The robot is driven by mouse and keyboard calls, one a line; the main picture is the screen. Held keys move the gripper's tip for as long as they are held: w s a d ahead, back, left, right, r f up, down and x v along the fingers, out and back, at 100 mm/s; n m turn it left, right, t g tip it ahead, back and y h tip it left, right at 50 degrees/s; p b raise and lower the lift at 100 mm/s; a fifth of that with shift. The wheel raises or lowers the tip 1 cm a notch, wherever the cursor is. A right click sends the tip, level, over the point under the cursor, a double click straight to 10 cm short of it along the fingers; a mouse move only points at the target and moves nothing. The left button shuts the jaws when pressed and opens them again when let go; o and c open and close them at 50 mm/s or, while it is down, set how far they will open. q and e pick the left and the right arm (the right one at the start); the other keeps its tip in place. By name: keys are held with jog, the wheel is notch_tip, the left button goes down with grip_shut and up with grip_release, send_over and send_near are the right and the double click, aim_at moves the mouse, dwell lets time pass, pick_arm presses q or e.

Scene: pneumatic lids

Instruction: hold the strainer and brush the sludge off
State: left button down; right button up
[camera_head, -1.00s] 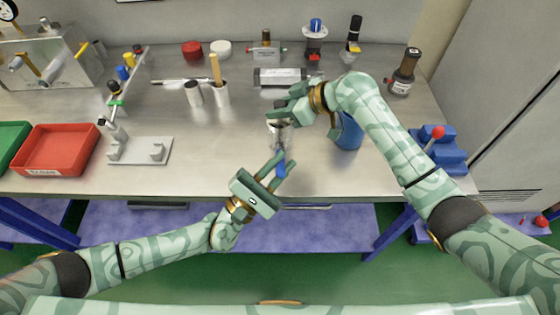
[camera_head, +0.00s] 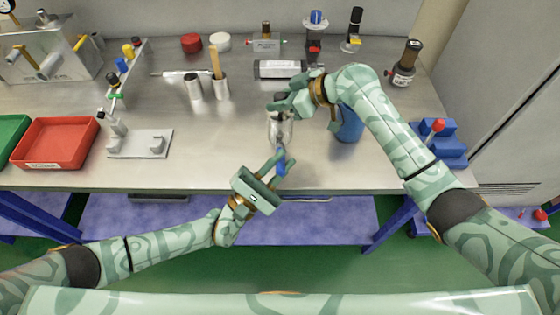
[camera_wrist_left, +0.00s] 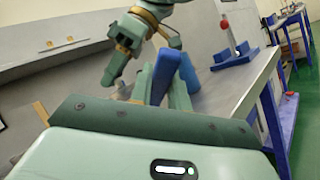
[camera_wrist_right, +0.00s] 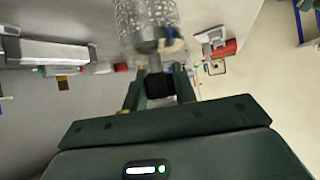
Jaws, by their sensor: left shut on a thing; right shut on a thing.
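My right gripper (camera_head: 283,103) is shut on the top of a strainer (camera_head: 280,128), a silvery cylinder held above the bench. In the right wrist view the strainer (camera_wrist_right: 146,20) shows its perforated wall, with a dark part (camera_wrist_right: 160,87) between the fingers. My left gripper (camera_head: 275,166), just below it in the head view, is shut on the blue handle of the brush (camera_head: 281,163). The blue handle also shows in the left wrist view (camera_wrist_left: 164,75). The upper end of the brush is close to the strainer's lower end; I cannot tell whether they touch. The bristles and any sludge are not clear.
A blue cup (camera_head: 350,126) stands right of the strainer, partly behind my right arm. Bare bench (camera_head: 215,160) lies between fixture and grippers.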

pick_arm(q)
jog(key=shift+a+r, duration=0.25)
jog(key=shift+r, duration=0.95)
jog(key=shift+r, duration=0.15)
jog(key=shift+a+r, duration=0.15)
jog(key=shift+r, duration=0.85)
jog(key=shift+f, duration=0.7)
jog(key=shift+f, duration=0.1)
jog(key=shift+w+f, duration=0.1)
jog(key=shift+f, duration=0.4)
jog(key=shift+f, duration=0.1)
jog(key=shift+f, duration=0.45)
jog(key=shift+f, duration=0.1)
